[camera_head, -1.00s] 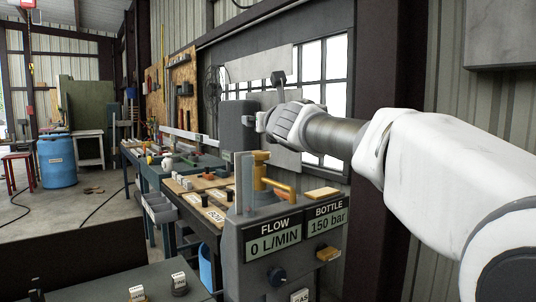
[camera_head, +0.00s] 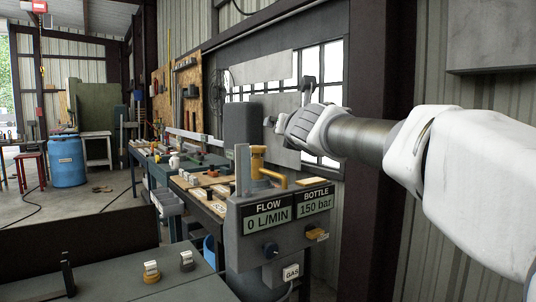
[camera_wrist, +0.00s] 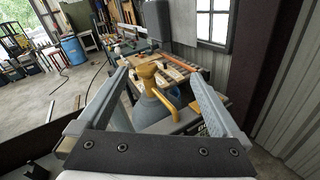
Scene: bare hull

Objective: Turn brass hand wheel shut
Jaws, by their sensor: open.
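A brass valve fitting (camera_head: 257,163) with a brass side arm stands on top of the grey gas bottle stand; its rounded top looks like the hand wheel. In the wrist view the brass fitting (camera_wrist: 148,74) appears between my two fingers, above the bottle's grey shoulder (camera_wrist: 150,108). My gripper (camera_head: 272,122) is above and a little right of the fitting in the head view. In the wrist view my gripper (camera_wrist: 158,76) has its fingers wide apart with nothing held. I see no contact with the brass. How far the valve is turned cannot be told.
A panel (camera_head: 285,216) reads FLOW 0 L/MIN and BOTTLE 150 bar, with a dark knob below. A dark upright cylinder (camera_head: 242,127) stands behind the fitting. Workbenches with loose items run back left. A blue barrel (camera_head: 67,160) stands on the open floor.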

